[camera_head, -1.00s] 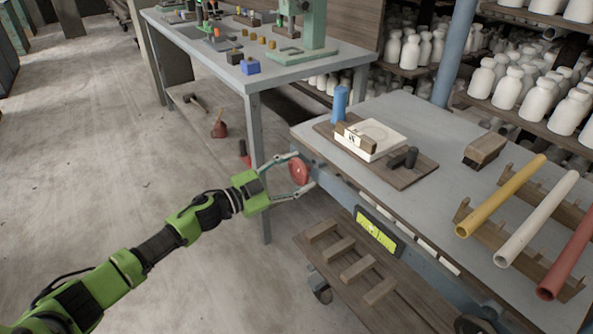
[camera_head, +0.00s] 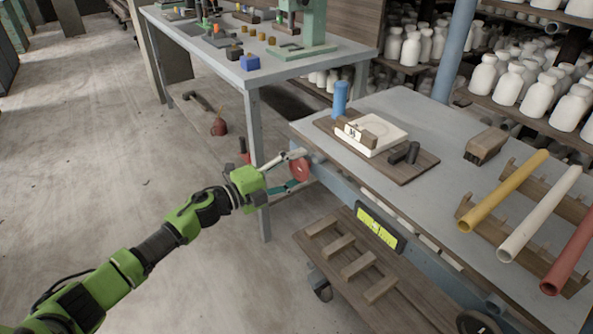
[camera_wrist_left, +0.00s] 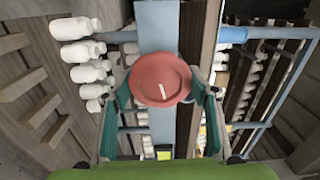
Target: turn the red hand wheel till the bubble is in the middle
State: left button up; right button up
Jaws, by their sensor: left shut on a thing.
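The red hand wheel (camera_head: 302,170) is on the near left end of the grey workbench (camera_head: 440,120). My left gripper (camera_head: 296,171) is shut on its rim, one finger above and one below in the head view. In the left wrist view the wheel (camera_wrist_left: 172,72) faces the camera as a round red disc with a pale mark, between the two teal fingers (camera_wrist_left: 162,98). The yellow-green level (camera_head: 379,229) is in a dark frame on the bench's front side. Its bubble is too small to place surely. My right gripper is out of view.
On the bench lie a wooden board (camera_head: 415,169) with a white block (camera_head: 371,136), a brush (camera_head: 486,145) and coloured tubes on racks. A second table (camera_head: 300,67) stands behind. A slatted lower shelf (camera_head: 345,290) sits below the level. Open floor lies left.

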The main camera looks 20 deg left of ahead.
pick_arm(q)
jog(key=shift+f+m+b, duration=0.15)
jog(key=shift+m+b, duration=0.2)
jog(key=shift+m, duration=0.85)
jog(key=shift+m+b, duration=0.35)
jog(key=shift+m, duration=0.75)
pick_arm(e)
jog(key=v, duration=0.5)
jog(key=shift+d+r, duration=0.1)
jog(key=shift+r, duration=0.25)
pick_arm(q)
jog(key=o, duration=1.1)
jog(key=v, duration=1.2)
